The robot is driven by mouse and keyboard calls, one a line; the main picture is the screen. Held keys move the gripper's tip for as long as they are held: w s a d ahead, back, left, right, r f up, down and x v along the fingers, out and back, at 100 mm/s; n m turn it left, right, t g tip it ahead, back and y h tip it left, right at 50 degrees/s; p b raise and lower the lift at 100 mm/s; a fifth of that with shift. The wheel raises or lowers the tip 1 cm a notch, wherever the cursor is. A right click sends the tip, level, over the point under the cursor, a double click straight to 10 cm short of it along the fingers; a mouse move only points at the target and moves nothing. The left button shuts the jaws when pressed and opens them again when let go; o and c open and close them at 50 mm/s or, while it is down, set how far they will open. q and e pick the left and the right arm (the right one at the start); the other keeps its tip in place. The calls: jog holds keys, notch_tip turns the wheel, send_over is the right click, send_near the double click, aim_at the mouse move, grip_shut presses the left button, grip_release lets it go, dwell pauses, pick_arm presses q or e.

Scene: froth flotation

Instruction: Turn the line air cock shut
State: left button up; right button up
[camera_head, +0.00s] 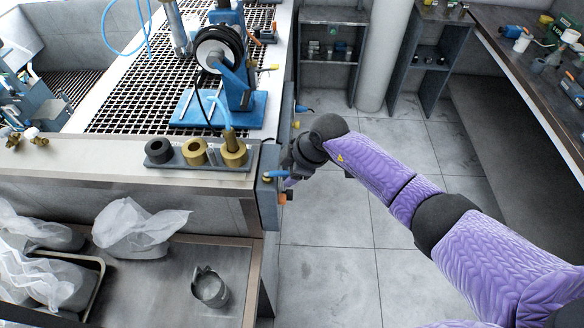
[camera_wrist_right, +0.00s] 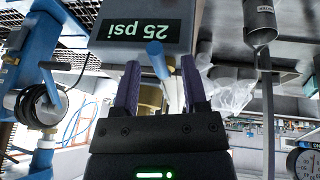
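A small blue lever (camera_head: 276,174) sticks out from a grey box on the bench's right end; it looks like the air cock's handle. In the right wrist view the blue lever (camera_wrist_right: 157,60) stands tilted between my two fingers. My right gripper (camera_wrist_right: 160,80) is open there, with a gap on both sides of the lever. In the head view my right gripper (camera_head: 290,178) is beside the box, its fingers partly hidden by the wrist. Brass fitting parts show behind the lever in the wrist view. My left gripper is not in view.
A display reading 25 psi (camera_wrist_right: 140,29) is upside down close to the fingers. An orange-tipped fitting (camera_head: 286,196) sits just below the lever. The tiled floor (camera_head: 325,240) is clear.

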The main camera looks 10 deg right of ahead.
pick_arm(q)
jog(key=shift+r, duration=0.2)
pick_arm(e)
jog(key=v, duration=1)
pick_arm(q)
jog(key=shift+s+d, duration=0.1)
pick_arm(e)
jog(key=shift+d+f, duration=0.1)
jog(key=shift+d, duration=0.05)
